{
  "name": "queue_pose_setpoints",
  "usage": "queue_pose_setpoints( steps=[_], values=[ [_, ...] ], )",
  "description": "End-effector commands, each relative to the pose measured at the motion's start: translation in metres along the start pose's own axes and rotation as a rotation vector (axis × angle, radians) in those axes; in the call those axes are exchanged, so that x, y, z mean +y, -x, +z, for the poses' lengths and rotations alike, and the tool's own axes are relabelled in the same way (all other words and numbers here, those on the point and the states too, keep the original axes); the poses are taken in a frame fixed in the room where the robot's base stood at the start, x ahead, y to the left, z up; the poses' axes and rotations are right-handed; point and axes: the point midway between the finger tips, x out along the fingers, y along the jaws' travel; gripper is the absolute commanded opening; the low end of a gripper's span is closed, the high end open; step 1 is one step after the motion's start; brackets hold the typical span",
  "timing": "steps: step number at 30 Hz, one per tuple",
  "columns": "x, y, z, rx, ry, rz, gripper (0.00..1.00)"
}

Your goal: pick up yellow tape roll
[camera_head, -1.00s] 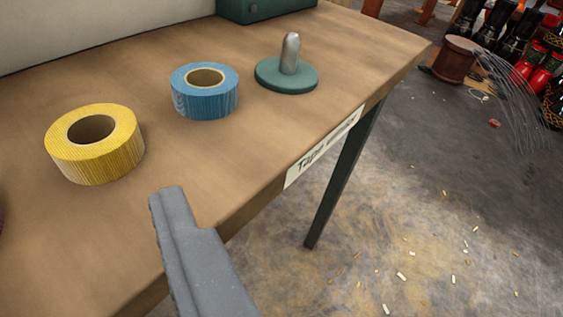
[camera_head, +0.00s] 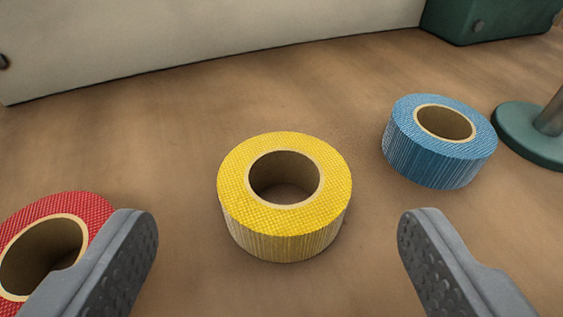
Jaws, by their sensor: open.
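The yellow tape roll (camera_head: 285,222) lies flat on the wooden table, near the middle of the view, with its round hole facing up. My gripper (camera_head: 278,225) is open and empty, with one grey finger at the lower left and the other at the lower right. The roll shows in the gap between the fingers, a little farther off than the tips. Neither finger appears to touch it. The left finger partly covers the red tape roll (camera_head: 85,212).
A blue tape roll (camera_head: 435,160) lies to the right, behind the yellow one. A green round base with a grey post (camera_head: 530,140) stands at the right edge. A pale panel (camera_head: 200,40) and a green box (camera_head: 480,20) stand at the back. The wood around the yellow roll is clear.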

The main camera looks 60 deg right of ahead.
Motion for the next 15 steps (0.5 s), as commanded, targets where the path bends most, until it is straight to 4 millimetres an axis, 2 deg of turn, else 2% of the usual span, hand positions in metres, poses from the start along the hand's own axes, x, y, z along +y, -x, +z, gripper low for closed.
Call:
queue_pose_setpoints(
  steps=[9,15],
  values=[
    [0.002,-0.042,0.007,0.001,0.0,0.004,0.76],
    [0.002,-0.049,0.004,0.001,0.001,0.002,0.76]
  ],
)
